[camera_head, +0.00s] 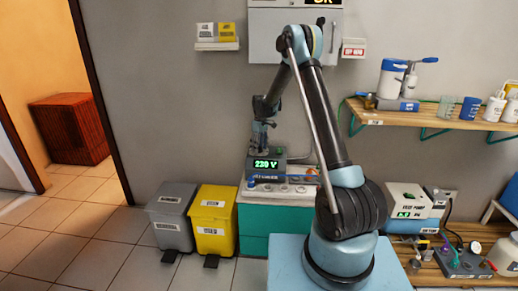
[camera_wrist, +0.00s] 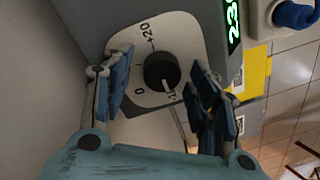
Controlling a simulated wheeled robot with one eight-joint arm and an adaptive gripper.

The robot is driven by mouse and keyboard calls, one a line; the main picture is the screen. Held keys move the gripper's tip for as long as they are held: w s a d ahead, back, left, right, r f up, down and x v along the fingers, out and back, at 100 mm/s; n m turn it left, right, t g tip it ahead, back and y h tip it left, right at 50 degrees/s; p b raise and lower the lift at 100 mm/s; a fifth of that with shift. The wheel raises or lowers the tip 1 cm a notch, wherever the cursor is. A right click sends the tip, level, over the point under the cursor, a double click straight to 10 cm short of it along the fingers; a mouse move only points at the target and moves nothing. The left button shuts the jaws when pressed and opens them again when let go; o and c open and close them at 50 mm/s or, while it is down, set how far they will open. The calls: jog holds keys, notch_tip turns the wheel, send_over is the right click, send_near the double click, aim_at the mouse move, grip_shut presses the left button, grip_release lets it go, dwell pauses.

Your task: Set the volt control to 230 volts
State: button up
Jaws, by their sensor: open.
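The volt control unit (camera_head: 266,170) is a grey box on the teal cabinet, and its green display (camera_head: 266,164) reads 230 V. In the wrist view its black round knob (camera_wrist: 161,71) sits on a white dial plate (camera_wrist: 137,57) with marks including 0 and +20. Part of the green display (camera_wrist: 234,22) shows at the top right there. My gripper (camera_wrist: 160,88) is open, with one blue-padded finger on each side of the knob and a gap to both. In the head view my gripper (camera_head: 262,138) is just above the unit.
A grey bin (camera_head: 172,215) and a yellow bin (camera_head: 213,218) stand left of the teal cabinet (camera_head: 268,222). Small items lie on the cabinet top in front of the unit. A wooden shelf (camera_head: 440,119) with bottles and cups is at the right. A blue plug (camera_wrist: 292,14) is beside the display.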

notch_tip(320, 180, up, 12)
jog(key=shift+w+d, duration=0.25)
jog(key=shift+w, duration=0.1)
jog(key=shift+f, duration=0.1)
dwell(0.4)
